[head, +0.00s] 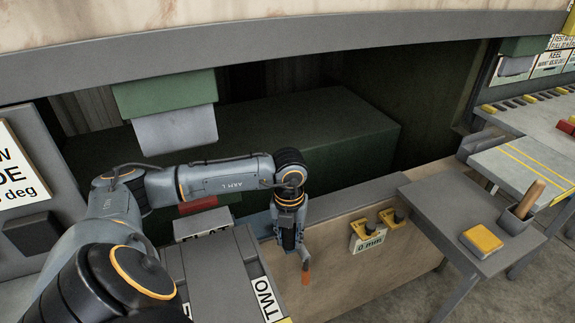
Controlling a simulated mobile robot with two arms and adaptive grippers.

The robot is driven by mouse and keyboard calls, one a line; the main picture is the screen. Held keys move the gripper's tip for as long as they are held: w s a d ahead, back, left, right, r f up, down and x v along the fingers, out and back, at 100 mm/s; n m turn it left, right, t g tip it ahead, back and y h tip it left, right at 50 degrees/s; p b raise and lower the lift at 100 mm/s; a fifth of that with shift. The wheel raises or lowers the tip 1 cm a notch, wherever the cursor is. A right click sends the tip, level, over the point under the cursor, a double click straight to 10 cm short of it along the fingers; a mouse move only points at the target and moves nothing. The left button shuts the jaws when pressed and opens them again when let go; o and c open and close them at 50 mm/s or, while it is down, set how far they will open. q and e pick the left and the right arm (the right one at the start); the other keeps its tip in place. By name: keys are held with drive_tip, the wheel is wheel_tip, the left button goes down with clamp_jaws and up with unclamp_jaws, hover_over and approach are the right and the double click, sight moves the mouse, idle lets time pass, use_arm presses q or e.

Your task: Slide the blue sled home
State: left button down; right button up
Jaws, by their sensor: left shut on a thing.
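The blue sled (262,225) shows only in part, as a blue patch beside my left wrist, above the wooden-faced bench. Most of it is hidden behind my left arm and gripper. My left gripper (298,254) points down at the bench's front edge and is shut on a part of the sled. A small orange piece (305,274) shows at the fingertips; I cannot tell whether it belongs to the sled. My right gripper is not in view.
A yellow pair of brackets (379,225) with a "0 mm" tag sits on the bench front. A grey side table (470,220) at right holds a yellow block (482,241) and a wooden-handled tool (529,198).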

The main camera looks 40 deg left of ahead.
use_arm(q)
drive_tip(key=c, duration=1)
unclamp_jaws()
drive_tip(key=shift+s+a+f, duration=0.1)
drive_tip(key=shift+s+a, duration=0.05)
drive_tip(key=shift+s, duration=0.15)
drive_tip(key=shift+w+r, duration=0.15)
drive_tip(key=shift+r, duration=0.3)
wheel_tip(320, 180, up, 11)
drive_tip(key=shift+r, duration=0.1)
